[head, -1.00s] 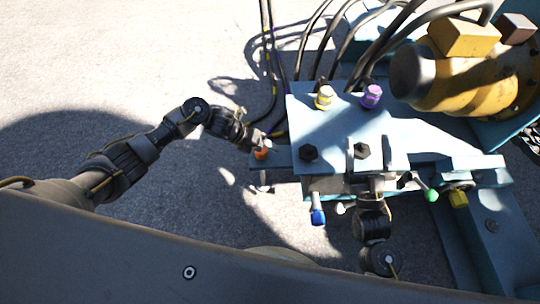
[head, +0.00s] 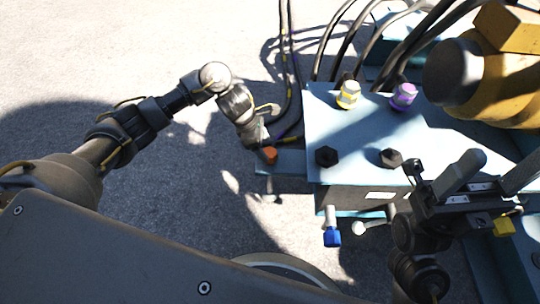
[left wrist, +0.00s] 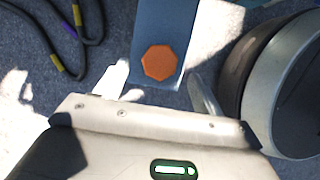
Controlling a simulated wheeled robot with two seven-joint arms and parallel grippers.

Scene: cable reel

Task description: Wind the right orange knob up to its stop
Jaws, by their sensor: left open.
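An orange knob (head: 269,154) stands on a blue plate at the left end of the machine block in the head view. It shows as an orange octagon in the left wrist view (left wrist: 160,62), centred ahead of the fingers. My left gripper (left wrist: 159,90) is open, one finger on each side of the knob's near side, apart from it. In the head view my left gripper (head: 258,143) is right behind the knob, its fingers hardly visible. My right gripper (head: 505,158) is at the right, fingers spread and empty. No second orange knob shows.
The pale blue block (head: 330,115) carries yellow (head: 348,94) and purple (head: 403,95) fittings and black bolts. A blue-tipped handle (head: 332,237) hangs at its front. A yellow motor (head: 510,85) and black hoses (head: 345,40) crowd the back right. Open floor lies left.

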